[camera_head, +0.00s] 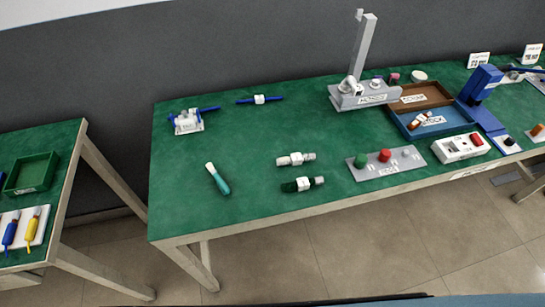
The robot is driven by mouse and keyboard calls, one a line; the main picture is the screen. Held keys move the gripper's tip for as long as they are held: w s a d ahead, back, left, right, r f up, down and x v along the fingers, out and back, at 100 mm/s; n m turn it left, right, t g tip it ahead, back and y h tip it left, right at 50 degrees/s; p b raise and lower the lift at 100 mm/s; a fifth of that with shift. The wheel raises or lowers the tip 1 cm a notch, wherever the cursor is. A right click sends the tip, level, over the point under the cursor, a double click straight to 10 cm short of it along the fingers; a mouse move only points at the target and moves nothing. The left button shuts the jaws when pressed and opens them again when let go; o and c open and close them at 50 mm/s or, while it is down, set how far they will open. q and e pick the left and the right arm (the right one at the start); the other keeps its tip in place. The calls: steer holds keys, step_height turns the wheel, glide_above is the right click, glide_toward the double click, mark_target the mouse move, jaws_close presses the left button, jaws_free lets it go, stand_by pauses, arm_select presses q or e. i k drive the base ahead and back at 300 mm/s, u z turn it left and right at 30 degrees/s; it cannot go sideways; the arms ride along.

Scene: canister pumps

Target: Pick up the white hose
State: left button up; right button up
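No thing that is plainly a white hose stands out. A small white and grey cylindrical piece (295,159) lies on the green table in the middle. A similar dark green and white piece (303,184) lies just below it. A blue rod with a white middle (260,99) lies near the back edge. A white block with blue rods (188,121) sits at the back left. Neither of my grippers is in view, and nothing is seen touching these pieces.
The green table (250,140) has free room left of centre around a teal-handled tool (218,178). A grey button panel (386,162), brown tray (420,97), blue tray (408,131) and grey post stand (364,60) fill the right. Another table (62,150) stands left across a gap.

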mark_target(295, 158)
steer(key=u, duration=3.2)
steer(key=k, duration=1.35)
steer(key=z, duration=1.65)
